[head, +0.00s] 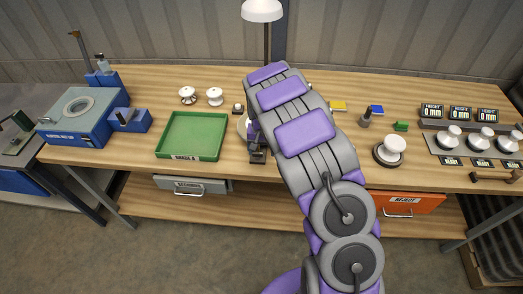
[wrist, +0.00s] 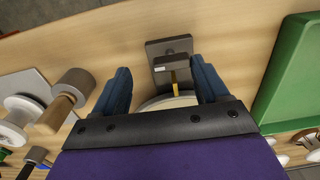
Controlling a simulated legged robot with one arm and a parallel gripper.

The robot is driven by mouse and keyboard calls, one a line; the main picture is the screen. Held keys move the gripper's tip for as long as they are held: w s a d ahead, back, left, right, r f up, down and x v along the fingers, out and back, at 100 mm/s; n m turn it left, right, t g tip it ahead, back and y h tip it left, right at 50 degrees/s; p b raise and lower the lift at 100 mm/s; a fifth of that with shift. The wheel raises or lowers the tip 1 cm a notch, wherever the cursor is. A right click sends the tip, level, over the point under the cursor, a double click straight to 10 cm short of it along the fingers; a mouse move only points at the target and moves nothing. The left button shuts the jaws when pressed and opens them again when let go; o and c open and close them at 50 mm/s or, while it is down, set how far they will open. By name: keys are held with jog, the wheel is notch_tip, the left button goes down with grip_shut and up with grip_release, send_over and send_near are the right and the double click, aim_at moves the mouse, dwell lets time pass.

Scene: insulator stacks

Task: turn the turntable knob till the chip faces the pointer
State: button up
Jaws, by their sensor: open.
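The turntable (wrist: 165,101) shows in the wrist view as a pale round rim between my fingers, mostly covered by my gripper. In the head view a bit of its pale edge (head: 242,124) shows beside my gripper (head: 254,135). In the wrist view my gripper (wrist: 163,84) is open, with one blue finger on each side of the rim. The pointer (wrist: 174,77), a yellow strip on a dark grey stand (wrist: 160,50), stands just beyond the rim, between the fingers. The knob and the chip are hidden, and I cannot tell whether the fingers touch anything.
A green tray (head: 159,150) lies close to the left of my gripper. Two white insulators (head: 214,97) stand behind it. A blue machine (head: 80,115) is at the far left.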

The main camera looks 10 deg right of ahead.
aim_at(254, 154)
jog(key=shift+a+f, duration=0.15)
jog(key=shift+a, duration=0.6)
jog(key=shift+a+f, duration=0.1)
jog(key=shift+a, duration=0.6)
jog(key=shift+c, duration=0.7)
jog(key=shift+d, duration=0.95)
jog(key=c, duration=0.4)
jog(key=shift+a, duration=0.35)
jog(key=c, duration=0.5)
